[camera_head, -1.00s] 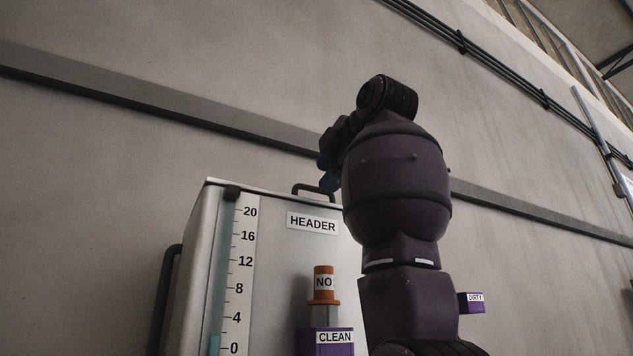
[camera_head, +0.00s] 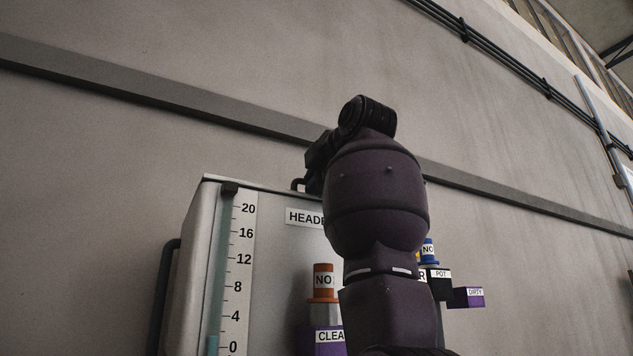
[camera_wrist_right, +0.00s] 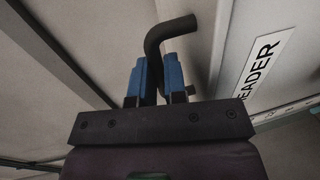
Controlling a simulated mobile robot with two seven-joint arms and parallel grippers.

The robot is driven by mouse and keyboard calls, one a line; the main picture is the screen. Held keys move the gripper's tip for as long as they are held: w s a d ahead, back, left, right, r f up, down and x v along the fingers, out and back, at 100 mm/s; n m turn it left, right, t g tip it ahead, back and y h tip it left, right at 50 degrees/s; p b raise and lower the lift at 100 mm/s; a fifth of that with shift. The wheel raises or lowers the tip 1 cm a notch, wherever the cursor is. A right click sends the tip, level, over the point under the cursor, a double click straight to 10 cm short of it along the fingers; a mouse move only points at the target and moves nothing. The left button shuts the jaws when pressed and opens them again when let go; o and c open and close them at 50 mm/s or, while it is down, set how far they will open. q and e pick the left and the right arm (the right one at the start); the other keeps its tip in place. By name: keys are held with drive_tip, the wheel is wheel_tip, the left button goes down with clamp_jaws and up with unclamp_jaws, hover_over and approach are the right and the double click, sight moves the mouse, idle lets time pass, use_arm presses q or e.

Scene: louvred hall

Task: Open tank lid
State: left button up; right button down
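The pale tank (camera_head: 284,262) labelled HEADER stands left of my right arm in the head view. Its lid (camera_head: 262,186) lies flat on top, looking closed. A dark bent handle (camera_head: 297,184) rises from the lid; my right wrist covers part of it. In the wrist view the handle (camera_wrist_right: 172,29) curves down between the blue fingers of my right gripper (camera_wrist_right: 157,80). The fingers sit close on both sides of the bar and look shut on it. In the head view these fingers are hidden behind my wrist. My left gripper is out of view.
An orange-topped item (camera_head: 323,281) marked NO and a purple CLEAN box (camera_head: 318,339) are at the tank's front. A dark POT box (camera_head: 440,285) and a purple DIRTY box (camera_head: 468,297) are right of my arm. The wall (camera_head: 110,150) is behind.

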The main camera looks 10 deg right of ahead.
drive_tip(key=shift+r, duration=0.15)
drive_tip(key=shift+w+a+r, duration=0.1)
drive_tip(key=shift+w+r, duration=0.1)
drive_tip(key=shift+r, duration=0.4)
drive_tip(key=shift+w+a+r, duration=0.1)
drive_tip(key=shift+w+r, duration=0.05)
drive_tip(key=shift+r, duration=0.5)
drive_tip(key=shift+w+a+r, duration=0.1)
drive_tip(key=shift+w+r, duration=0.1)
drive_tip(key=shift+r, duration=0.4)
drive_tip(key=shift+w+a+r, duration=0.25)
drive_tip(key=shift+w+r, duration=0.35)
drive_tip(key=shift+r, duration=0.35)
drive_tip(key=shift+w+a+r, duration=0.2)
drive_tip(key=shift+w+r, duration=0.4)
drive_tip(key=shift+r, duration=0.3)
drive_tip(key=c, duration=1.2)
unclamp_jaws()
drive_tip(key=shift+o, duration=0.2)
